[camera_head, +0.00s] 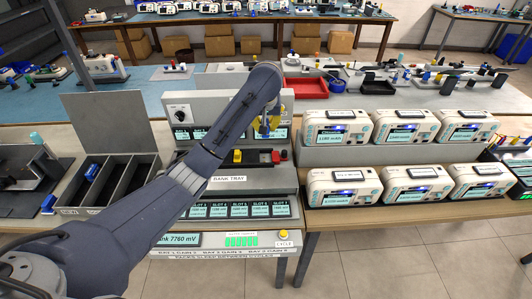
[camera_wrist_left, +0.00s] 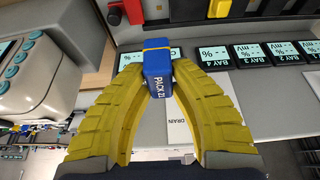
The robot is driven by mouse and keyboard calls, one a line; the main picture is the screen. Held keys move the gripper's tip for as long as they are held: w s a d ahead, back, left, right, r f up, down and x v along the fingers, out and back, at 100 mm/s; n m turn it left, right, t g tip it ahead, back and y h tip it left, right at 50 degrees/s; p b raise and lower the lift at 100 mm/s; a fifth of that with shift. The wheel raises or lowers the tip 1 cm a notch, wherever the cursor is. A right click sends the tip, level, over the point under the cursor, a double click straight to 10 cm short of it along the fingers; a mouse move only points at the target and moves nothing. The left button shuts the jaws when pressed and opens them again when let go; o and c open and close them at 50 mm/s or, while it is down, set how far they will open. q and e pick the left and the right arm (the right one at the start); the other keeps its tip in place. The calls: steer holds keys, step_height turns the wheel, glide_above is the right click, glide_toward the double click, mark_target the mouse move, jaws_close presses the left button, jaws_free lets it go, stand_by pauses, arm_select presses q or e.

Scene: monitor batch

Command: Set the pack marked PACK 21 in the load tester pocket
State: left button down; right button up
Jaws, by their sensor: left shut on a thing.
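My left gripper (camera_head: 268,122) is above the grey tester stand in the middle of the table, its arm crossing from the lower left. In the left wrist view the yellow fingers (camera_wrist_left: 158,88) are shut on a blue pack (camera_wrist_left: 156,66) with a yellow band. Its white side label reads PACK 21. In the head view the blue pack (camera_head: 264,131) shows small below the fingers, apart from the stand. The grey stand (camera_head: 284,176) has a BANK TRAY label, yellow, red and black blocks, and a dial panel (camera_head: 180,113) behind. I cannot make out the pocket. My right gripper is not in view.
A divided grey bin (camera_head: 118,183) with blue packs stands left. Several white monitors (camera_head: 342,187) fill the right side in two rows. Slot displays (camera_head: 240,210) line the stand's front. A red tray (camera_head: 305,88) lies behind. My arm hides part of the stand.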

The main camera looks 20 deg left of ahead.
mark_target(265, 137)
arm_select(q)
step_height(265, 137, down, 13)
steer(key=shift+f, duration=0.15)
stand_by(0.5)
steer(key=shift+f, duration=0.15)
steer(key=c, duration=1.3)
jaws_free()
steer(key=shift+o, duration=0.2)
steer(key=v, duration=1.2)
steer(key=shift+w, duration=0.1)
